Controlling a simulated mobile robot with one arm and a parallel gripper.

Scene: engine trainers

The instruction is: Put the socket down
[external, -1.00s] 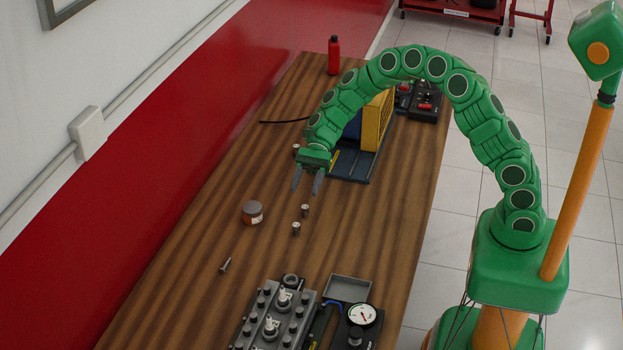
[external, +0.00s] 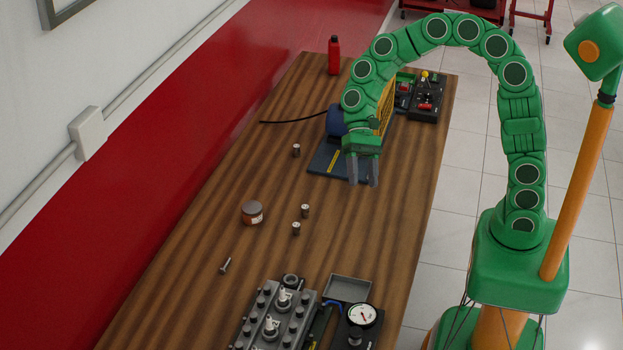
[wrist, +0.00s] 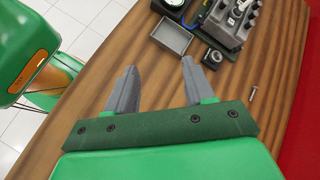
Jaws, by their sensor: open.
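Three small metal sockets stand upright on the wooden bench in the external view: one farther back (external: 296,150), and two close together near the middle, one (external: 305,210) just behind the other (external: 296,228). I cannot tell which one the task means. My gripper (external: 363,183) is open and empty, fingers pointing down, to the right of the sockets and apart from them. In the wrist view my gripper (wrist: 160,68) shows spread fingers with nothing between them. No socket is clearly visible there.
An engine head (external: 270,322), a grey tray (external: 348,288) and a gauge (external: 362,315) occupy the near end. A blue-based machine (external: 325,160) stands behind my gripper.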

